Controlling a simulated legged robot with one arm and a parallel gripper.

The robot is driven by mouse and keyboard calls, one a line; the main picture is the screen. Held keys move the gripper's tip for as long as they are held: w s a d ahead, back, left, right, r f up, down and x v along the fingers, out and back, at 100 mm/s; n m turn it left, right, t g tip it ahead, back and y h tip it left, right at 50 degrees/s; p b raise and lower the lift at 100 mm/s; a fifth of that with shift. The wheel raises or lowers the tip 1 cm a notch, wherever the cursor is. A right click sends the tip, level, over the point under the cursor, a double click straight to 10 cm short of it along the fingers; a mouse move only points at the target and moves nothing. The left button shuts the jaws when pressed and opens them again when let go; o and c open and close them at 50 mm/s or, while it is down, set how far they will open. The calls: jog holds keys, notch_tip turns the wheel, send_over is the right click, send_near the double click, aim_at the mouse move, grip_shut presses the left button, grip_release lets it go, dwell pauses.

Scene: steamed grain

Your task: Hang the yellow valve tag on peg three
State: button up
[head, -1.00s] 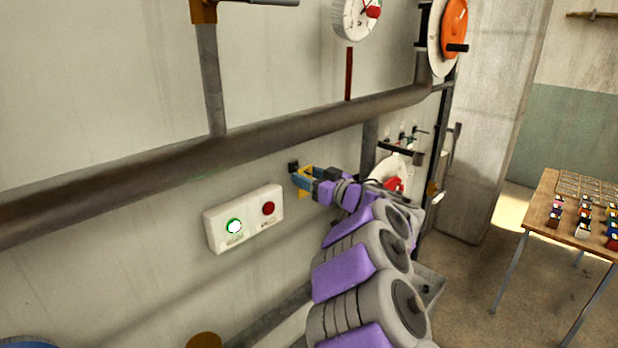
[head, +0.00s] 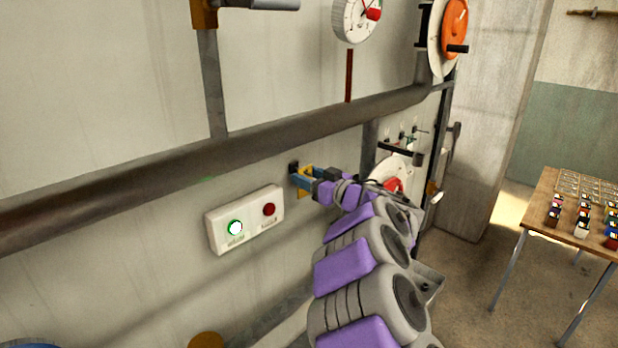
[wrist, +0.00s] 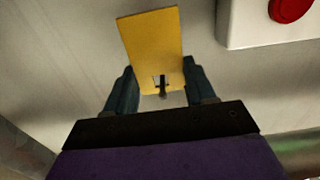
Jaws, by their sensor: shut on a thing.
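My gripper (head: 304,180) is shut on the yellow tag (wrist: 152,42) close to the wall, just above and right of the white button box. In the wrist view my gripper (wrist: 158,76) has one blue-grey finger on each side of the flat tag. A small dark slot or pin shows at the tag's near end. In the head view only slivers of the tag show above and below the fingers. A small black fitting (head: 293,167) on the wall is right at the fingertips. I cannot tell whether the tag touches it, or whether it is peg three.
The white button box (head: 245,219) has a lit green button and a red one. A thick pipe (head: 300,128) runs above my gripper. Several small fittings (head: 403,135) and a red-and-white valve (head: 391,180) lie to the right. A wooden table (head: 540,205) bears small coloured items.

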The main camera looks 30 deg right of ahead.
jog(key=shift+s+d+p, duration=0.2)
jog(key=shift+s+p, duration=0.3)
jog(key=shift+s, duration=0.1)
jog(key=shift+s+d+p, duration=0.3)
jog(key=shift+s+p, duration=0.15)
jog(key=shift+s, duration=0.2)
jog(key=shift+s+d+p, duration=0.1)
jog(key=shift+s+p, duration=0.25)
jog(key=shift+s, duration=0.1)
jog(key=p+v, duration=0.3)
jog(key=v, duration=0.3)
dwell(0.5)
jog(key=shift+f, duration=0.1)
